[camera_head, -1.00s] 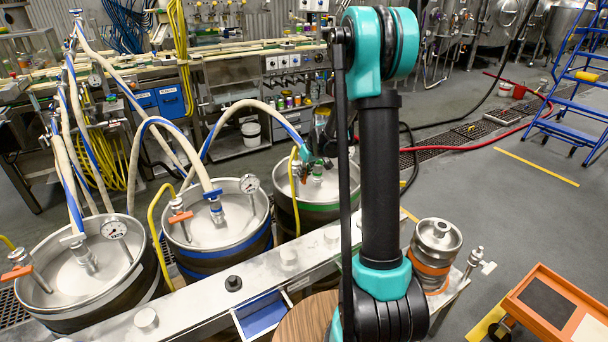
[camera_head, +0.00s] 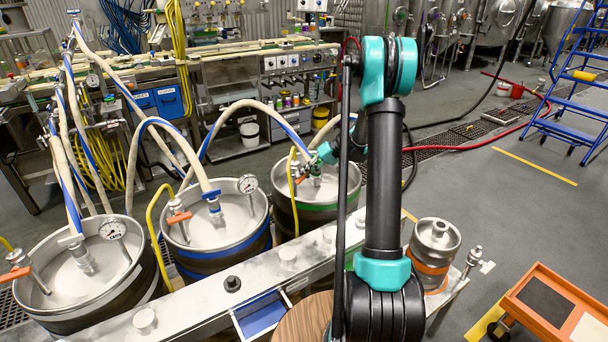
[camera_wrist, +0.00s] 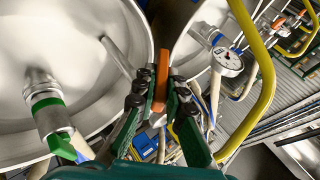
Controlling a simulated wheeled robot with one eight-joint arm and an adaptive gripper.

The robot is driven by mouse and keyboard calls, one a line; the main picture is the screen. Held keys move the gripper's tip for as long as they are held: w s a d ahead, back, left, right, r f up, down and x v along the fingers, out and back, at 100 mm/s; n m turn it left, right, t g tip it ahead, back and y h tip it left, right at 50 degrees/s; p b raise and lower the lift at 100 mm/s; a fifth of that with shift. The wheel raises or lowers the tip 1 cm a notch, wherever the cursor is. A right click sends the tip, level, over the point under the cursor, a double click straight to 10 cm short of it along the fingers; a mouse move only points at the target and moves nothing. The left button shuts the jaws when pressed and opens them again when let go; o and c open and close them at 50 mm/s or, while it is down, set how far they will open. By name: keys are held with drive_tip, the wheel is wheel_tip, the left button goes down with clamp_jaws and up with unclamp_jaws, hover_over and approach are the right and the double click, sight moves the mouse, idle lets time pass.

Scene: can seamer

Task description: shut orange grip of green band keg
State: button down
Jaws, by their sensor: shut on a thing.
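The green band keg (camera_head: 318,208) stands third in the row in the head view, with a green-marked hose coupler on its lid. In the wrist view its pale steel lid (camera_wrist: 60,75) fills the left side, and the coupler with its green collar (camera_wrist: 45,103) stands there. The orange grip (camera_wrist: 162,68) sits at the end of a thin metal stem near the keg's rim. My gripper (camera_wrist: 160,98) is shut on the orange grip, one finger on each side. In the head view my gripper (camera_head: 307,168) is small and partly lost among the fittings.
A blue band keg (camera_head: 215,222) and another keg (camera_head: 80,275) stand to the left, with hoses and gauges. A yellow hose (camera_wrist: 262,70) curves close on the right in the wrist view. A steel bench (camera_head: 190,306) runs in front; a small keg (camera_head: 434,245) stands right.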

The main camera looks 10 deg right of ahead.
drive_tip(key=shift+y, duration=0.3)
drive_tip(key=c, duration=1.6)
unclamp_jaws()
drive_tip(key=v, duration=1.2)
